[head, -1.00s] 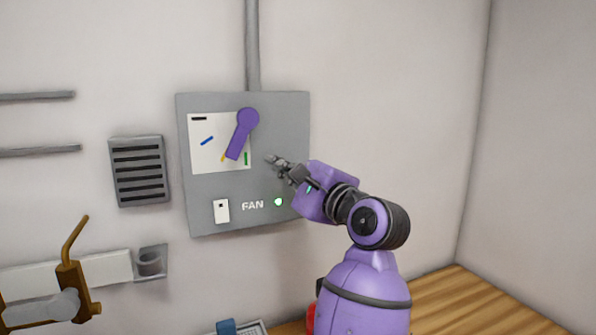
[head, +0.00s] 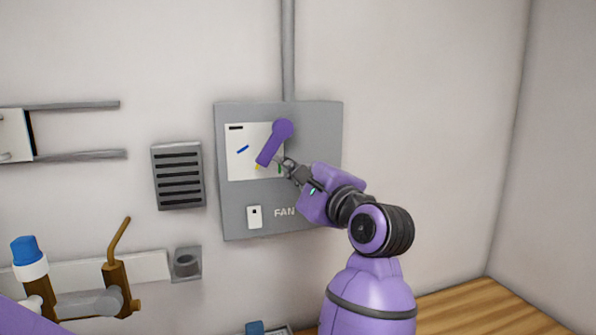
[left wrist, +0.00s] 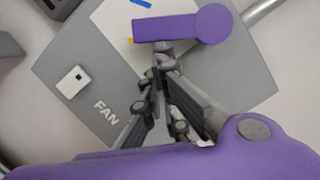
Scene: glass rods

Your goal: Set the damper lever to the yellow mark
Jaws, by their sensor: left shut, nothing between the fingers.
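The purple damper lever (head: 270,148) turns on a round pivot at its upper right, over a white plate (head: 238,165) on the grey panel. Its free end points down and left. The yellow mark (head: 258,167) peeks out at that free end; in the left wrist view it shows at the lever's near corner (left wrist: 130,40). Exact alignment is hard to judge. A blue mark (head: 243,149) lies to the left, a green mark (head: 279,169) to the right. My left gripper (head: 286,163) is shut and empty, its tips against or very near the lever's lower right edge. My right gripper is not in view.
The grey panel (head: 325,120) also carries a white switch (head: 254,217) and the FAN label. A slotted vent (head: 178,176) is to its left. Brass fittings (head: 115,285) and a cup-like holder (head: 187,263) are lower left. The wall right of the panel is clear.

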